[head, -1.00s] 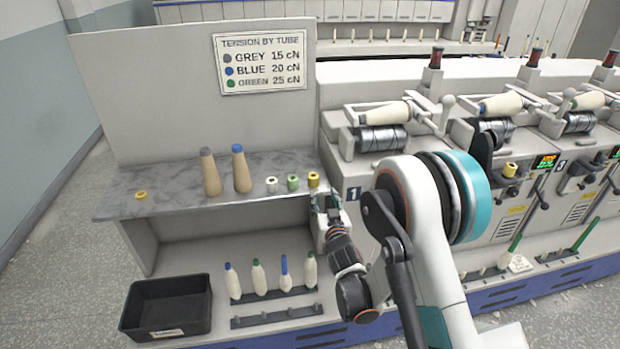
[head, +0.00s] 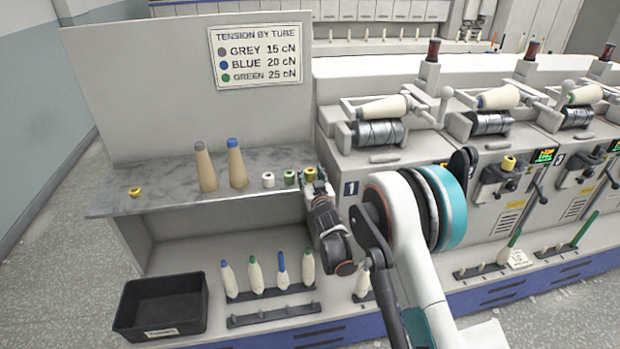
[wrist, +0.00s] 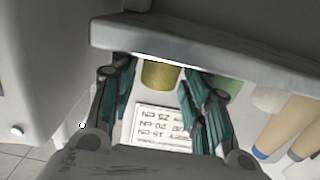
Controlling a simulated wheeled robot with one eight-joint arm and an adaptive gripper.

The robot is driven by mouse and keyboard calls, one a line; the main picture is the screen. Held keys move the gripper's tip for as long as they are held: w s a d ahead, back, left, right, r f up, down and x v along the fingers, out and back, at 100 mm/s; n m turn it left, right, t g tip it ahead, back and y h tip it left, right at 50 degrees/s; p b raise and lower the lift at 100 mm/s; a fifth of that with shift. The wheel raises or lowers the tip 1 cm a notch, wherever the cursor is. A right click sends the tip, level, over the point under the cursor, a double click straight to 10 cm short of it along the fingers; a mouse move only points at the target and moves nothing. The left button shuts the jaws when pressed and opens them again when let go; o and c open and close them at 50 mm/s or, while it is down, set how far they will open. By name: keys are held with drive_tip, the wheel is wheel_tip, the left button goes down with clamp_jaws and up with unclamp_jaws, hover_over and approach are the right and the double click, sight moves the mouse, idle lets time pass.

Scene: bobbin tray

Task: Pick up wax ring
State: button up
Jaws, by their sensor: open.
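Small rings stand in a row on the grey marbled shelf (head: 112,204): a white one (head: 268,180), a green one (head: 290,178) and a yellow one (head: 310,174). A flatter yellow ring (head: 134,192) lies alone at the shelf's left. My gripper (head: 319,188) is at the shelf's front edge, just in front of the right-hand yellow ring. In the wrist view this yellow ring (wrist: 160,75) shows between my open, spread fingers, partly hidden by the shelf edge (wrist: 215,48). I cannot tell whether the fingers touch it. The green ring (wrist: 228,86) is beside the right finger.
Two tan cones, one grey-tipped (head: 205,168) and one blue-tipped (head: 237,164), stand left of the rings. A tension sign (head: 257,56) hangs on the back panel. A black bin (head: 160,308) and pegged bobbins (head: 255,272) are below. The machine (head: 365,185) stands close on the right.

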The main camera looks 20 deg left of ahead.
drive_tip(key=shift+x, duration=1.05)
drive_tip(key=c, duration=0.7)
